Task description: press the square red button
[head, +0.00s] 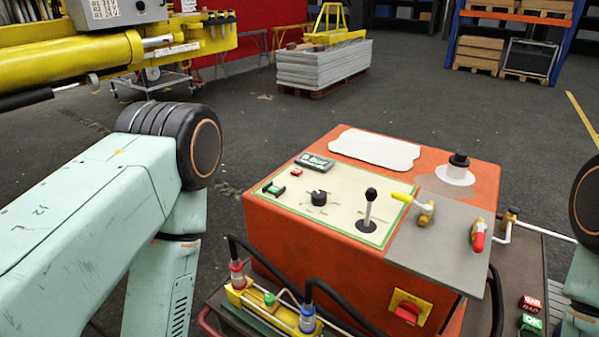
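A small square red button (297,172) sits on the cream, green-edged panel (330,198) of the orange control box, near the panel's back left corner. Nothing touches it or covers it. A dark display (314,161) is just behind it and a green switch (273,188) is in front of it to the left. My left arm comes in from the left and bends downward left of the box; its gripper is out of view. Only part of my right arm shows at the right edge, and its gripper is out of view.
The panel also carries a black knob (319,197) and an upright joystick (369,211). A yellow-handled valve (413,203), a red-handled valve (478,236) and a red rotary switch (406,312) are further right. Red and green labelled blocks (530,312) lie lower right. Cables loop in front.

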